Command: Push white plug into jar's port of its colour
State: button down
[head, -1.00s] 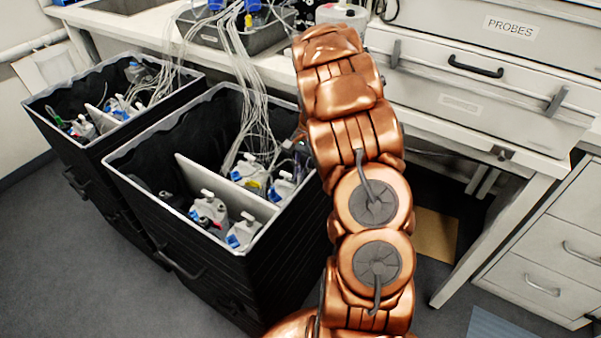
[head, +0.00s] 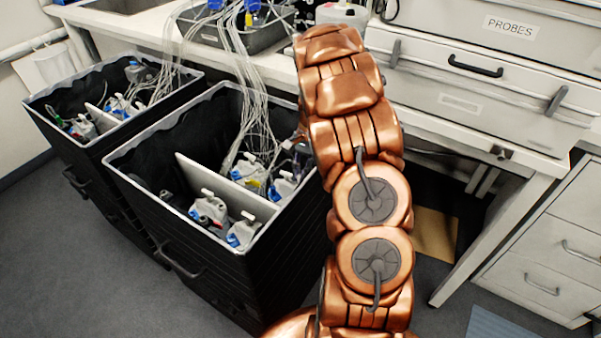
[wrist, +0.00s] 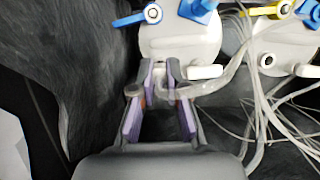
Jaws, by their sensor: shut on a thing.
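In the wrist view my gripper (wrist: 158,78) is shut on a small pale piece, the white plug (wrist: 170,91), with a clear tube trailing from it to the right. The fingers' pads are purple. Right at the fingertips stands a white jar (wrist: 180,42) with a blue lever (wrist: 150,14), a blue fitting at its top and a white port (wrist: 205,72) low on its right side. I cannot tell whether the plug touches the jar. In the head view my arm hides most of the gripper.
A second white jar (wrist: 285,48) with a yellow lever stands to the right, with loose tubes (wrist: 258,100) beside it. In the head view, the near black bin (head: 250,290) holds several jars and a white divider (head: 225,190). Another bin (head: 100,150) stands left.

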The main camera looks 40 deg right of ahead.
jog(key=shift+f, duration=0.6)
dwell(0.4)
jog(key=c, duration=1.1)
grip_release()
jog(key=shift+r, duration=0.1)
jog(key=v, duration=1.2)
